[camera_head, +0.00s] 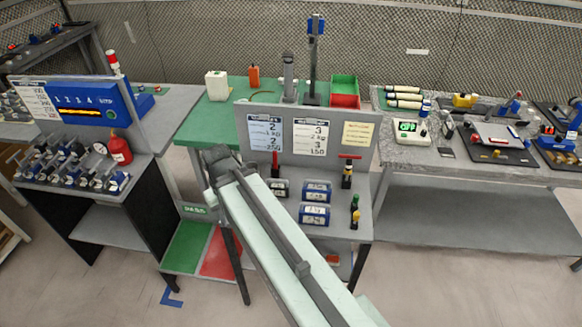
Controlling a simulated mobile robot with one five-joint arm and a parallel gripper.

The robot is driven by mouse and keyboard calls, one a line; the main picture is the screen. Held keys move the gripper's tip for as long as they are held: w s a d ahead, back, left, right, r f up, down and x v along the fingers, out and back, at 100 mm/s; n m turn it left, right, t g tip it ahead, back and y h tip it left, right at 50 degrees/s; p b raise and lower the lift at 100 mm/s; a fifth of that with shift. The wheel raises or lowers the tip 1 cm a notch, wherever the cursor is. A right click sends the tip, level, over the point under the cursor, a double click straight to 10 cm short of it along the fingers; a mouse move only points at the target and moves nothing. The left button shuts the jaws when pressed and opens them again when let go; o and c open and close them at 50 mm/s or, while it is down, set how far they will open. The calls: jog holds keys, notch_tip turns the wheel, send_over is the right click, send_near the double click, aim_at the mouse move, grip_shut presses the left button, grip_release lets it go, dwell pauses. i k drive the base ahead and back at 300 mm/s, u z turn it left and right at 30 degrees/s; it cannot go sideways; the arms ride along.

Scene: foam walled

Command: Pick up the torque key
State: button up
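My arm reaches up from the bottom of the head view. My gripper (217,160), a dark grey end, is at the left edge of the small grey workstation, and its fingers are not clear. A T-shaped tool with a red crossbar and dark body (347,174), possibly the torque key, stands upright on this workstation at the right, clear of my gripper. A second, thinner red-topped tool (275,163) stands further left, closer to my gripper, its base partly hidden. I cannot tell for certain which is the torque key.
The workstation's back panel (350,113) carries printed cards. Blue-framed display boxes (315,214) and a green-and-yellow bottle-like item (354,216) stand on its top. A green table (195,134) lies behind, a grey bench (460,170) at right, and a tool bench (60,190) at left.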

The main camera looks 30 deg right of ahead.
aim_at(349, 158)
jog(key=u, duration=2.3)
jog(key=k, duration=1.75)
jog(key=z, duration=0.8)
jog(key=i, duration=1)
jog(key=u, duration=0.05)
